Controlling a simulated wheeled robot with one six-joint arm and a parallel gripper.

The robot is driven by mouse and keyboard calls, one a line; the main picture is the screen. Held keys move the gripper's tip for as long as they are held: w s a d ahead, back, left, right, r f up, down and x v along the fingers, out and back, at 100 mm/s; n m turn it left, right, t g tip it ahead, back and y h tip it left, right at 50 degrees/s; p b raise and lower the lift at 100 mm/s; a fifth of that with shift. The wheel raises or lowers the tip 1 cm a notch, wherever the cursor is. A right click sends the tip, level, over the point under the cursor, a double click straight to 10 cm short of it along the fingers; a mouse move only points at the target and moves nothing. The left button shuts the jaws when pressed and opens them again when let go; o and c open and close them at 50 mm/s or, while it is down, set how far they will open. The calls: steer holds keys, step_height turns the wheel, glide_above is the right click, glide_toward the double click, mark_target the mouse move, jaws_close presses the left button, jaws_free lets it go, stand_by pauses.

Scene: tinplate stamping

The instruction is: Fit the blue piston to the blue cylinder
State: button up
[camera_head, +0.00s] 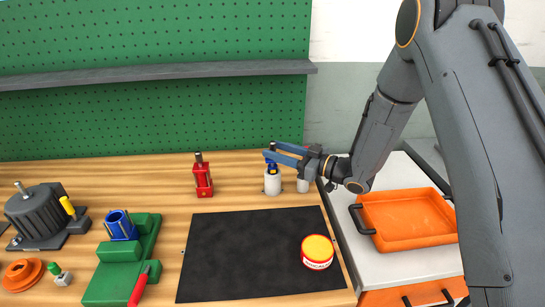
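The blue cylinder (121,226) is an open-topped tube standing in a green fixture (144,242) at the left of the bench. The blue piston (272,169) is upright at the top of a white stand (272,185) near the back, with a dark rod tip above it. My gripper (270,152) reaches in from the right, its two long blue fingers at the piston's upper end. The fingers partly hide the piston, and I cannot tell whether they grip it or are only around it.
A red cylinder assembly (203,177) stands left of the piston. A second white stand (303,184) is partly hidden by my gripper. A black mat (235,255) holds a red-and-yellow tin (317,252). A red-handled tool (139,287) lies by the fixture. A grey motor (38,214) is at far left, an orange tray (405,218) at right.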

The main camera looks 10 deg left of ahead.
steer(key=shift+x, duration=1)
steer(key=shift+d, duration=0.1)
steer(key=shift+w, duration=0.1)
jaws_close()
